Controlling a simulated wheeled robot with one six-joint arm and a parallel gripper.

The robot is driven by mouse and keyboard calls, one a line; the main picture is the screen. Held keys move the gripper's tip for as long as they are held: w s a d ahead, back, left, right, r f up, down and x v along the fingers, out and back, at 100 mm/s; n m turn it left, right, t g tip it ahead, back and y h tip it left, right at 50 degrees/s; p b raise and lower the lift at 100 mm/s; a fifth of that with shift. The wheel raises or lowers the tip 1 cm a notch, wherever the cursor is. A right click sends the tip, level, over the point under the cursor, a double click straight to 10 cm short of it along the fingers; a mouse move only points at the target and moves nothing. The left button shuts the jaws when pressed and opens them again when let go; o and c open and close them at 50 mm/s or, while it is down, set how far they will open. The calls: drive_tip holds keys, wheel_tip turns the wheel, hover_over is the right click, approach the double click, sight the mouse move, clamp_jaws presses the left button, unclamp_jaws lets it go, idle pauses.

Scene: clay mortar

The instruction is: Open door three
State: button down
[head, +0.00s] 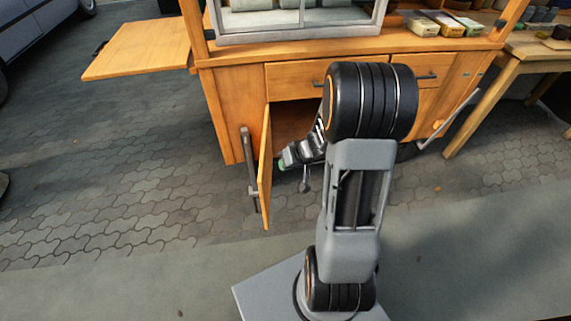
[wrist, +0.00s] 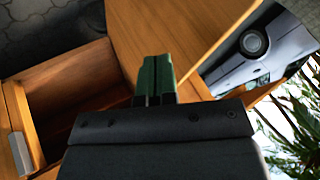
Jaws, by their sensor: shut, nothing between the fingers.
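A wooden cabinet door (head: 265,165) on the left of the cart's front stands swung out, seen nearly edge-on, with a grey bar handle (head: 250,170) on its outer side. No number shows on it. My gripper (head: 283,165) is at the inner side of this door, in front of the opening; whether it touches is unclear. In the wrist view, the green fingers (wrist: 154,78) are together and empty, pointing at the wooden door panel (wrist: 180,28). The open compartment (wrist: 70,88) is to the left there. My arm hides much of the cart's front.
Two drawers (head: 295,80) run above the door, with dark handles. A wooden side shelf (head: 140,48) juts out at the left. A glass case (head: 295,18) and small boxes (head: 420,25) stand on top. A table (head: 530,50) is at the right.

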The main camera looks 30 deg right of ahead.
drive_tip(key=s+d+f+p+v, duration=0.1)
drive_tip(key=s+f+p+v, duration=0.1)
drive_tip(key=v, duration=1)
drive_tip(key=s+a+r+h+p, duration=0.1)
drive_tip(key=s+a+r+p, duration=0.1)
drive_tip(key=a+r+p, duration=0.2)
drive_tip(key=s+a+r+g+h+p, duration=0.1)
drive_tip(key=a+r+p, duration=0.4)
drive_tip(key=r+p, duration=0.6)
drive_tip(key=s+a+r+n+g+h+p, duration=0.1)
drive_tip(key=r+p, duration=0.6)
drive_tip(key=r, duration=1.1)
drive_tip(key=s+a+h, duration=0.1)
drive_tip(key=s+a, duration=0.1)
drive_tip(key=a, duration=0.1)
drive_tip(key=shift+a+h+p, duration=0.4)
drive_tip(key=shift+s+d, duration=0.1)
